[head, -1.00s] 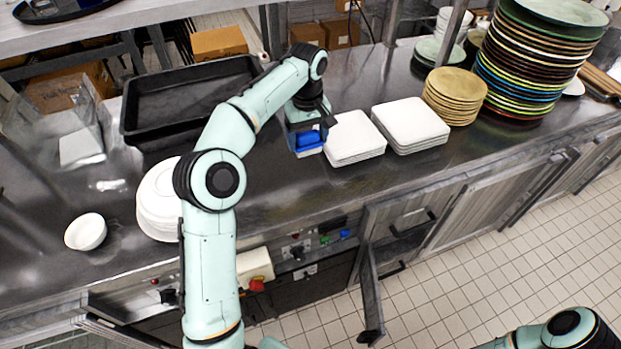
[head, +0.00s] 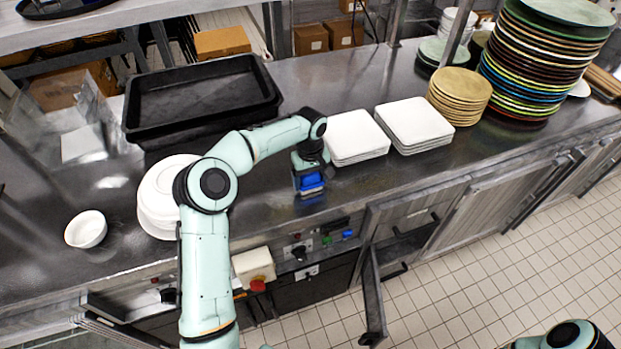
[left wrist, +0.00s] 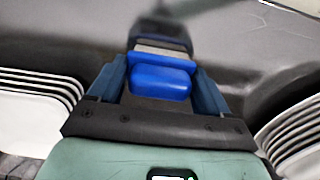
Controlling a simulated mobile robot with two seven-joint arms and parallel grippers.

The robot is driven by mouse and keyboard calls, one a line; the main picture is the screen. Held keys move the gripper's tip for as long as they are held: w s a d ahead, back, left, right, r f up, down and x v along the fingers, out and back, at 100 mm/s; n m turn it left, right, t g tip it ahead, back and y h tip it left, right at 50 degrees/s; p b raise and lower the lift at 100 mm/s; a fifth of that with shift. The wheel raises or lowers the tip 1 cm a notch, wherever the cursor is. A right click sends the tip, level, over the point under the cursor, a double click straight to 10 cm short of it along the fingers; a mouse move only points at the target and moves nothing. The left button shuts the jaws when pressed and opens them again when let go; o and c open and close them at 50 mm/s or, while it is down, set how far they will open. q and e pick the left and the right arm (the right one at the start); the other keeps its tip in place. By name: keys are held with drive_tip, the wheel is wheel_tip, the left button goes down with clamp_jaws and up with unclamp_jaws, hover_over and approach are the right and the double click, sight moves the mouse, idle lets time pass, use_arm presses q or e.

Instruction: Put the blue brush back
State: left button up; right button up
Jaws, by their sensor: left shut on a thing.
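The blue brush (head: 310,183) is in my left gripper (head: 309,187), just left of the square white plates and low over the steel counter. In the left wrist view the blue brush (left wrist: 160,80) sits between the two fingers of my left gripper (left wrist: 160,92), which is shut on it. The bristle side is mostly hidden; I cannot tell whether the brush touches the counter. My right gripper is not in view; only part of my right arm shows at the bottom right.
Square white plates (head: 354,140) stand in two stacks right of the brush. Tan plates (head: 459,95) and a tall plate stack (head: 545,55) stand at the right. The counter's front edge is close.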

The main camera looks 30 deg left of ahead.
sight(311, 175)
use_arm(q)
drive_tip(key=o, duration=1)
drive_tip(key=shift+w, duration=0.1)
drive_tip(key=shift+c, duration=0.2)
wheel_tip(311, 175, up, 11)
drive_tip(key=shift+f+p, duration=0.1)
drive_tip(key=shift+p, duration=0.5)
drive_tip(key=shift+r, duration=0.7)
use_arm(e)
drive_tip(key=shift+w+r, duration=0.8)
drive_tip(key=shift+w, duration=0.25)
